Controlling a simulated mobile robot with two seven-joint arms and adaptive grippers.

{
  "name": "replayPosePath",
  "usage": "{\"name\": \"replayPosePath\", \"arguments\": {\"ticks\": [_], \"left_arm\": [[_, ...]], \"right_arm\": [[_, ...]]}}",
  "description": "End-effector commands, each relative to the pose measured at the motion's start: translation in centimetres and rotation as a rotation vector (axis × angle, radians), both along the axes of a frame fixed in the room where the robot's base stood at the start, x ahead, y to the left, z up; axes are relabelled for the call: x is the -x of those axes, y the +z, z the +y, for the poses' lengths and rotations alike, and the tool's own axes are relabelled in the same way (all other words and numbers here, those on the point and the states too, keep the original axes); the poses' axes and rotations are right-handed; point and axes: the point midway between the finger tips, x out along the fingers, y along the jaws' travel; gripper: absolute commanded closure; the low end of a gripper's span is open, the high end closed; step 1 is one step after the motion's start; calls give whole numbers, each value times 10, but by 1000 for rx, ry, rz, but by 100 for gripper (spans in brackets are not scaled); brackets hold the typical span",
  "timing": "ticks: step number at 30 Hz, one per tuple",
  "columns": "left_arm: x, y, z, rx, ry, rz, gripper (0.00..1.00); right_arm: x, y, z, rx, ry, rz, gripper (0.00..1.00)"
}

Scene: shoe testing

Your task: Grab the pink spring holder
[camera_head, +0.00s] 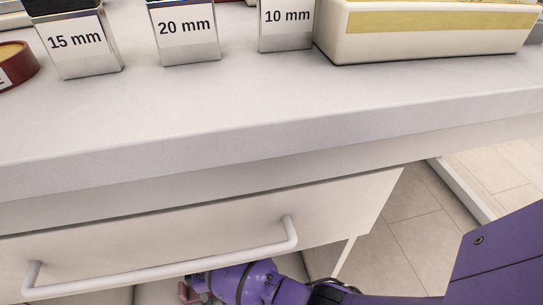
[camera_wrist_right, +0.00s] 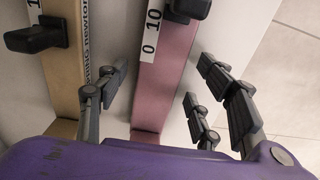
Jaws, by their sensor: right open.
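The pink spring holder (camera_wrist_right: 172,62) is a long pink bar with a white scale label reading 0 and 10. In the right wrist view it runs between the fingers of my right gripper (camera_wrist_right: 160,80), one finger on its left and two on its right. The fingers are spread and empty; I see gaps between them and the bar. In the head view my right arm reaches below the drawer, and its fingers are mostly hidden. A small pink piece (camera_head: 184,292) shows beside it, perhaps the holder's end. My left gripper is out of view.
A tan holder (camera_wrist_right: 66,60) stands close left of the pink one. Black knobs (camera_wrist_right: 36,37) stick out from both. In the head view, a drawer handle (camera_head: 165,268) is above my right arm. Several labelled metal blocks (camera_head: 185,28) and a white box (camera_head: 425,42) stand on the table.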

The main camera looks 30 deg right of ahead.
Motion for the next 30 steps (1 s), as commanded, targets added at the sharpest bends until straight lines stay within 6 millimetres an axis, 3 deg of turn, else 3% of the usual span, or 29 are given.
{"name": "replayPosePath", "arguments": {"ticks": [7, 19, 30], "left_arm": [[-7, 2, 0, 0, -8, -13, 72], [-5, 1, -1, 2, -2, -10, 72], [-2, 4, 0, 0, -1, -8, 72]], "right_arm": [[-5, 3, 2, -2, 2, -9, 42], [-5, 3, 2, -2, 2, -9, 94], [-5, 6, 3, -3, 2, -10, 96]]}}
